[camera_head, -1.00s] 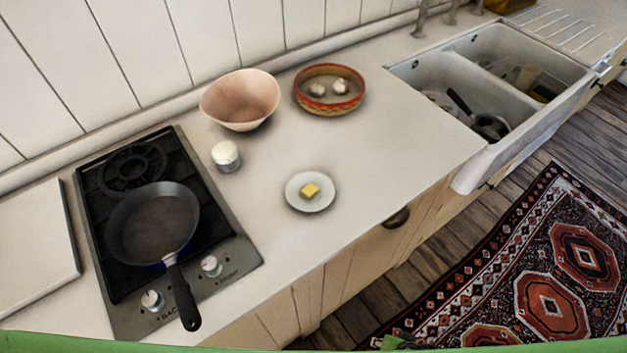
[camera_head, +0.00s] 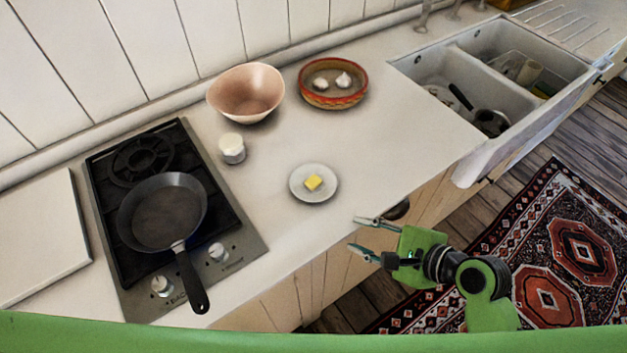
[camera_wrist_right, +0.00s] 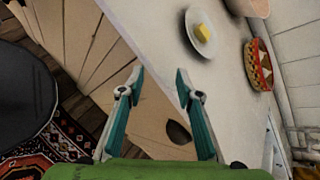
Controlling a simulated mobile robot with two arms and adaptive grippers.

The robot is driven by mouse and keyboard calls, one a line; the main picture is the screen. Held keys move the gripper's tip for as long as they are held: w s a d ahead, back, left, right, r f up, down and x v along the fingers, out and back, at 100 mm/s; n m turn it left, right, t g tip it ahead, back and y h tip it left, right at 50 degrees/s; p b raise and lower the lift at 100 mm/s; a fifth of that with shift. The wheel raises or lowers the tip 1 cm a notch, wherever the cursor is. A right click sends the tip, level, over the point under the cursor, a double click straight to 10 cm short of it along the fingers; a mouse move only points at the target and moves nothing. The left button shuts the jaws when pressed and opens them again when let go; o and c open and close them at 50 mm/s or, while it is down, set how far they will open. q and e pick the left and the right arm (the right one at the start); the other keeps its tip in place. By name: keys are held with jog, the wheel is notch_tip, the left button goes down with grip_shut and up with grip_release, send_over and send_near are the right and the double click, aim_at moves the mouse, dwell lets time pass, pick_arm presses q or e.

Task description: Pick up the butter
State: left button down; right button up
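The butter (camera_head: 313,183) is a small yellow block on a white plate (camera_head: 327,196) near the counter's front edge. In the right wrist view the butter (camera_wrist_right: 203,33) and the plate (camera_wrist_right: 193,45) lie beyond the fingertips. My right gripper (camera_head: 360,234) is open and empty, in front of the counter's edge, below and to the right of the plate. Its two spread fingers also show in the right wrist view (camera_wrist_right: 160,78), with nothing between them. My left gripper is in neither view now.
A hob (camera_head: 228,252) with a black frying pan (camera_head: 167,215) stands at the left. A white-lidded jar (camera_head: 232,148), a pink bowl (camera_head: 246,92) and a patterned bowl with garlic (camera_head: 333,99) stand behind the plate. A sink (camera_head: 440,78) is at the right.

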jog(key=w+r+m, duration=0.1)
jog(key=m, duration=0.1)
jog(key=w+r+m+t+y, duration=0.1)
jog(key=w+r+m, duration=0.1)
jog(key=m, duration=0.1)
jog(key=w+r+m+t, duration=0.1)
jog(key=m, duration=0.2)
jog(key=shift+w+a+r+y, duration=0.1)
jog(key=shift+w+r+y, duration=0.15)
jog(key=shift+r+y, duration=0.15)
jog(key=shift+w+a+m, duration=0.2)
jog(key=shift+w+m, duration=0.05)
jog(key=shift+m, duration=0.15)
jog(key=p, duration=0.1)
send_near(316, 183)
jog(key=x, duration=0.3)
jog(key=shift+w+a+r, duration=0.1)
jog(key=shift+w+r, duration=0.05)
jog(key=shift+w, duration=0.15)
jog(key=shift+p+x, duration=0.55)
jog(key=shift+x, duration=2.4)
jog(key=shift+s+f, duration=0.15)
jog(key=shift+f, duration=0.05)
jog(key=c, duration=0.4)
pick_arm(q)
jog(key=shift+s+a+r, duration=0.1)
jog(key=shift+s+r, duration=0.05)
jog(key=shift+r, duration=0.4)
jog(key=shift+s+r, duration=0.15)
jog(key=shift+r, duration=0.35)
